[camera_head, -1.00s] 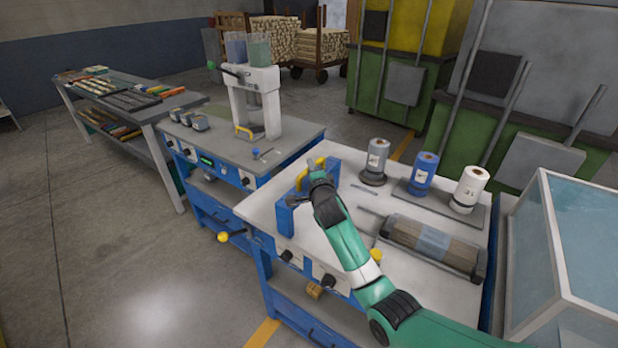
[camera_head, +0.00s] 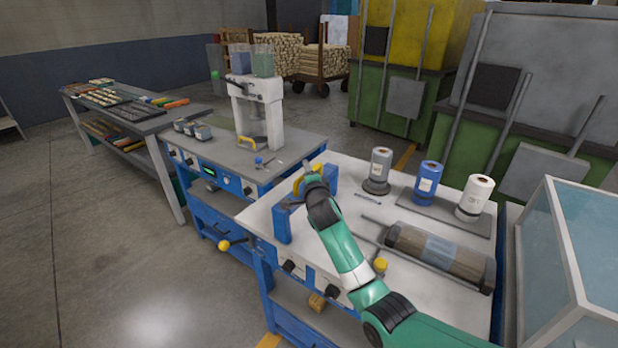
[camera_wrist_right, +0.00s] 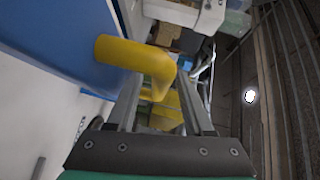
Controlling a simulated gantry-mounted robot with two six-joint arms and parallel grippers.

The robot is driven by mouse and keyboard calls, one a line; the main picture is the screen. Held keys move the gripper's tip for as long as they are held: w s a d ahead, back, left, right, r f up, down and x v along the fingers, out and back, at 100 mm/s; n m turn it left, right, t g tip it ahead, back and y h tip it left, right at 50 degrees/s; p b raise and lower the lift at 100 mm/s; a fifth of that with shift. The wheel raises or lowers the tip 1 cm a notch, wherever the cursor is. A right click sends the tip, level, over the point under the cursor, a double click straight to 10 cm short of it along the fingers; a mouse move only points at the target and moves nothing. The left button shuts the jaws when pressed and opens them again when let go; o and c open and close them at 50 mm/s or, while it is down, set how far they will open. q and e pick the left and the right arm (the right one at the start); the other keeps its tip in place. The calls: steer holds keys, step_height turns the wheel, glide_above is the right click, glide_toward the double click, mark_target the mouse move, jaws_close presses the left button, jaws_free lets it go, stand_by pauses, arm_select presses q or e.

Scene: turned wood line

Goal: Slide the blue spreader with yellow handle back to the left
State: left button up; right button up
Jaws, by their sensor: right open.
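The blue spreader (camera_head: 282,226) stands on the left part of the white-topped bench, its yellow handle (camera_head: 297,187) on top. My right gripper (camera_head: 308,167) is over the handle, and my wrist hides part of the spreader. In the right wrist view the yellow handle (camera_wrist_right: 128,53) reaches in from the left, and its bent end lies at the gap between the open fingers of my right gripper (camera_wrist_right: 160,80). The blue spreader body (camera_wrist_right: 70,35) is at upper left there. I cannot tell whether the fingers touch the handle. My left gripper is not in view.
Grey (camera_head: 380,165), blue (camera_head: 428,178) and white (camera_head: 474,196) spools stand at the bench's back right. A wrapped wooden roll (camera_head: 438,250) lies in front of them. A second bench with a press (camera_head: 262,110) stands left, across a narrow gap. A glass-sided case (camera_head: 575,235) is at right.

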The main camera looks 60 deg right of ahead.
steer(key=p+v, duration=0.4)
steer(key=v, duration=0.7)
steer(key=shift+a+p, duration=0.2)
steer(key=shift+p, duration=0.2)
steer(key=shift+s, duration=0.15)
